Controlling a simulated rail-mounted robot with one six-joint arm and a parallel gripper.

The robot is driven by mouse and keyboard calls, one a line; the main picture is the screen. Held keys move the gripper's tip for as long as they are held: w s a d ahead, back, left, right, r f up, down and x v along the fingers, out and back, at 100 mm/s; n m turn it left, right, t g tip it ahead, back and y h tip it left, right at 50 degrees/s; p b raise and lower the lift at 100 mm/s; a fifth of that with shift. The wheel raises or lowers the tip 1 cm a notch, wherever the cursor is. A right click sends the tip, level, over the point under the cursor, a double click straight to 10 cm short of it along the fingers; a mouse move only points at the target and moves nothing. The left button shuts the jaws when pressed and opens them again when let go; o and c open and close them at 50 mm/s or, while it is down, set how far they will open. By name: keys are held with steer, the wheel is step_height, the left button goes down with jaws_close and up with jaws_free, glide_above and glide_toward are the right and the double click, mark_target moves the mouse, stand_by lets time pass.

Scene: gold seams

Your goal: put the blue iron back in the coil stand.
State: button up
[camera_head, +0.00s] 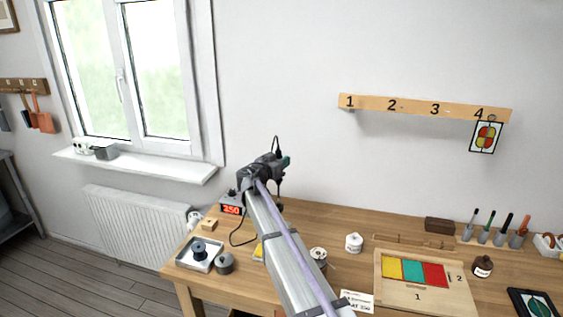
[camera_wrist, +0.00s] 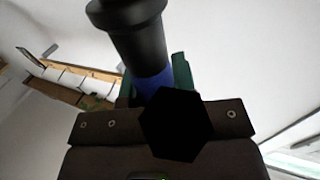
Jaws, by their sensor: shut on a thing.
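My gripper (camera_head: 284,162) is raised above the back left of the table, with green fingertips. It is shut on the blue iron, whose blue band (camera_wrist: 153,84) shows between the fingers in the wrist view. The iron's wide black part (camera_wrist: 132,36) extends past them. In the head view the iron is small and dark, with a thin loop above the gripper and a dark length (camera_head: 280,188) hanging below it. I cannot make out the coil stand for certain; my arm covers part of the table.
A station with a red display (camera_head: 231,210) stands at the table's back left, a black cord near it. A white tray (camera_head: 186,262) and a grey round pot (camera_head: 224,264) are at the left. A panel board (camera_head: 390,290), a white jar (camera_head: 354,243) and upright tools (camera_head: 495,230) stand right.

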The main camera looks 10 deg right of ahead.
steer(key=shift+f, duration=0.2)
steer(key=shift+f+b, duration=0.35)
steer(key=shift+b, duration=0.15)
steer(key=shift+f+b, duration=5.15)
stand_by(0.6)
steer(key=o, duration=1.5)
steer(key=shift+r, duration=0.1)
